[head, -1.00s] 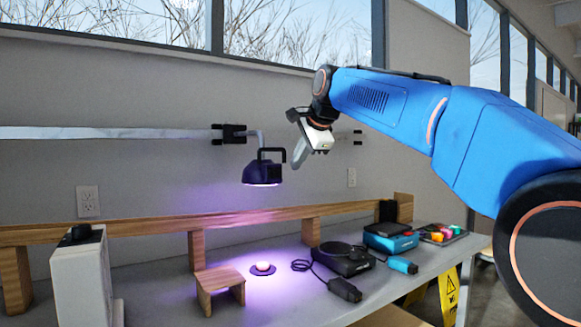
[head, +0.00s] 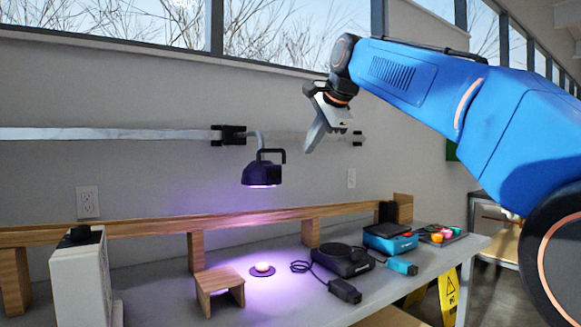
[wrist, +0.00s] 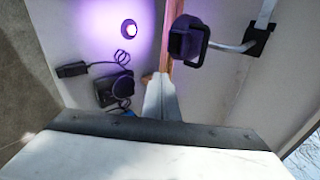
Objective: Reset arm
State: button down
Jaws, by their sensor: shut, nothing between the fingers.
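My gripper (head: 312,143) is raised in the air in the head view, right of the dark purple lamp (head: 262,173) and well above the bench. Its fingers are together and hold nothing. In the wrist view my gripper (wrist: 161,84) points down past the wooden rail, with the lamp (wrist: 187,40) beside it to the right. My blue arm reaches in from the right side of the head view.
The grey bench (head: 290,310) carries a glowing round piece (head: 262,268), a small wooden stand (head: 219,284), a black device with a cable (head: 343,259), a blue box (head: 390,238) and a tray of coloured pieces (head: 440,235).

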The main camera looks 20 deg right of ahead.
jog(key=s+d+f+n+g, duration=0.1)
jog(key=s+f+n, duration=0.4)
jog(key=s+f, duration=0.6)
jog(key=s+d+f+n+g+h, duration=0.1)
jog(key=s+f+n, duration=0.4)
jog(key=s+f, duration=0.7)
jog(key=s+d+f+n+g, duration=0.1)
jog(key=s+f+n, duration=0.4)
jog(key=s+f, duration=0.7)
notch_tip(320, 180, down, 14)
jog(key=shift+d+f+n+g+h, duration=0.15)
jog(key=shift+f+n+g+h, duration=0.2)
jog(key=shift+g, duration=0.35)
